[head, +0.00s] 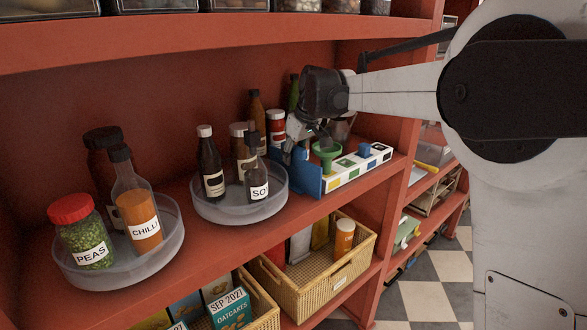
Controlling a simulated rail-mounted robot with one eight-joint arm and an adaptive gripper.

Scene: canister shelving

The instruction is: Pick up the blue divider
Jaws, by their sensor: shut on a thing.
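The blue divider (309,182) stands upright on the red middle shelf, at the left end of a white strip with coloured squares (352,170). My gripper (297,145) reaches in from the right and points down at the divider's upper back part. It is shut on the divider, though the fingertips are small and partly hidden here. I cannot tell whether the divider's lower edge touches the shelf.
A green funnel (327,152) sits close to the right of my gripper. Left of the divider is a clear turntable (215,211) with bottles. Another turntable (75,273) holds peas and chilli jars. A wicker basket (318,298) stands below. The upper shelf (200,42) overhangs.

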